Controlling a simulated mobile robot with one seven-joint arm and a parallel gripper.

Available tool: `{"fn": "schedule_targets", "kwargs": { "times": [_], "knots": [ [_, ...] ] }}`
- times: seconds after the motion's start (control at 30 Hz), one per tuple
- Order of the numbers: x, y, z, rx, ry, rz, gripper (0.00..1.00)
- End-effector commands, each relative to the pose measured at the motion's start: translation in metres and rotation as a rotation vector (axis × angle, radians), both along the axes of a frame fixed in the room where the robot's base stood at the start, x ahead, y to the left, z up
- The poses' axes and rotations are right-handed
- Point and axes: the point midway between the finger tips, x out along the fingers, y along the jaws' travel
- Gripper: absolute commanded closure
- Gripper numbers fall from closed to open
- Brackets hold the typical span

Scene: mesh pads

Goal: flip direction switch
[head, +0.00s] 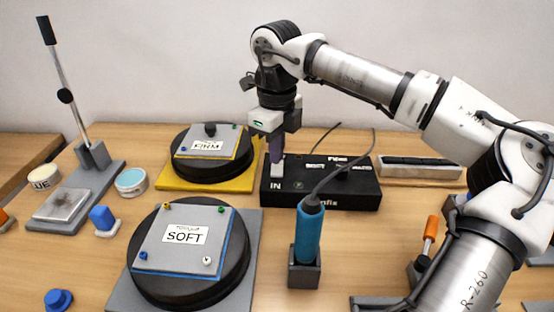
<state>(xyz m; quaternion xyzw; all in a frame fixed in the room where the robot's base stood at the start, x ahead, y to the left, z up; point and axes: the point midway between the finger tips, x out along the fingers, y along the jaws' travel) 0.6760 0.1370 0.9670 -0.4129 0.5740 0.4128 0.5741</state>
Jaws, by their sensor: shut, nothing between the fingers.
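The direction switch appears to be the pale lever (277,173) above the "IN" label on the front left of a black control box (345,196). My gripper (276,160) points down over that left part of the box. Its fingers are shut with nothing between them, and their tips are at or just behind the lever. I cannot tell whether they touch it. The lever looks roughly upright, and its exact tilt is too small to tell.
A blue handheld tool (308,232) stands in a holder in front of the box, its cable arching over the box. A round "FIRM" pad (185,165) is left of the box, and a "SOFT" pad (240,262) is nearer. A tall lever stand (93,155) is far left.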

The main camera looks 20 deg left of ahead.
Motion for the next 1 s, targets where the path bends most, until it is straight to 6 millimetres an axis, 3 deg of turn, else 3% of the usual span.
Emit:
{"fn": "schedule_targets", "kwargs": {
  "times": [0.43, 1.0],
  "knots": [
    [0.000, 0.000, 0.040, 0.000, 0.000, 0.000, 1.00],
    [0.000, 0.000, 0.045, 0.000, 0.000, 0.000, 1.00]
  ]
}}
